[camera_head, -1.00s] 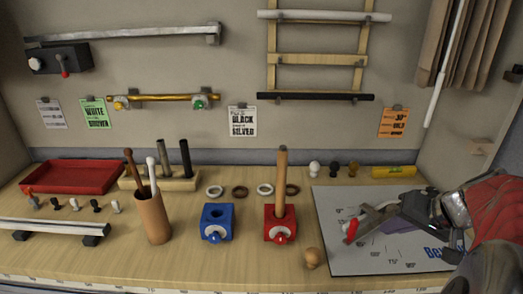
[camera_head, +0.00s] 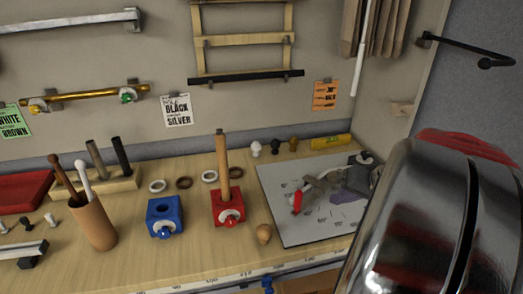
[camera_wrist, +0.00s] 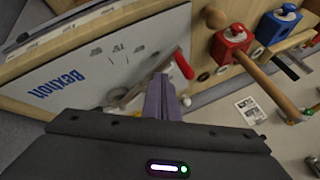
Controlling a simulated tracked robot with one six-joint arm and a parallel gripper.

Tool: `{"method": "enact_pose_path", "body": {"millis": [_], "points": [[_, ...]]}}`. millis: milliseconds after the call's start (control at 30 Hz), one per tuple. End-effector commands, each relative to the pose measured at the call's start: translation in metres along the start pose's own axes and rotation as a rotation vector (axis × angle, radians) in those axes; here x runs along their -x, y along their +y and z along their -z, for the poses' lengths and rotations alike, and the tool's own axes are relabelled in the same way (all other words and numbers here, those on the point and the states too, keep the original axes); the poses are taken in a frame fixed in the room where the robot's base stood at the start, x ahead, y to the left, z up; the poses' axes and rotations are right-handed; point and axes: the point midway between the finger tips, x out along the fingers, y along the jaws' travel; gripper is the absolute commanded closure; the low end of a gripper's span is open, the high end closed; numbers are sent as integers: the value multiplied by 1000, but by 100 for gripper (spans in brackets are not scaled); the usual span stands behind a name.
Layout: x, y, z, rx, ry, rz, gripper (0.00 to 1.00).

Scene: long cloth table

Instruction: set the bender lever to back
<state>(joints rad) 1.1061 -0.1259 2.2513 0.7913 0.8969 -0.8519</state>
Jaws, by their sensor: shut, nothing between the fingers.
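The bender is on a white board (camera_head: 285,225) at the right end of the table, and its red lever handle (camera_head: 297,202) is near the board's left side. In the wrist view the red handle (camera_wrist: 183,64) is just right of my gripper's tips, with a metal bar (camera_wrist: 133,95) beside them. My gripper (camera_wrist: 161,80) has purple-grey fingers that are shut and empty. In the head view it is over the board, close to the bender, and hard to separate from it. I cannot tell if the fingers touch the lever. My silver arm link hides the board's right part.
Left of the board are a wooden knob (camera_head: 264,234), a red block (camera_head: 229,214) with an upright wooden rod (camera_head: 223,163), and a blue block (camera_head: 165,224). Small knobs and a yellow cylinder (camera_head: 331,141) stand behind it. A bracket (camera_head: 465,45) is on the right wall.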

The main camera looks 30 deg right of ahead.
Motion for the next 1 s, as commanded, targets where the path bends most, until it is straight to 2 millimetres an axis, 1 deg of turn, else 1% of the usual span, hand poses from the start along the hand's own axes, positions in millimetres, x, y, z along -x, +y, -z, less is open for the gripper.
{"method": "enact_pose_path", "body": {"millis": [33, 100, 467, 500, 700, 833, 1000], "points": [[-9, -1, -1, 0, -4, 3, 100], [-20, -1, -1, 0, -5, 2, 100], [-73, -2, -1, 1, -5, 2, 100], [-74, -8, 0, 5, -3, 2, 100], [-83, -27, 0, 5, -2, 2, 100], [-86, -34, 0, 4, -1, 2, 100], [-88, -37, 0, 2, -1, 1, 100]]}}
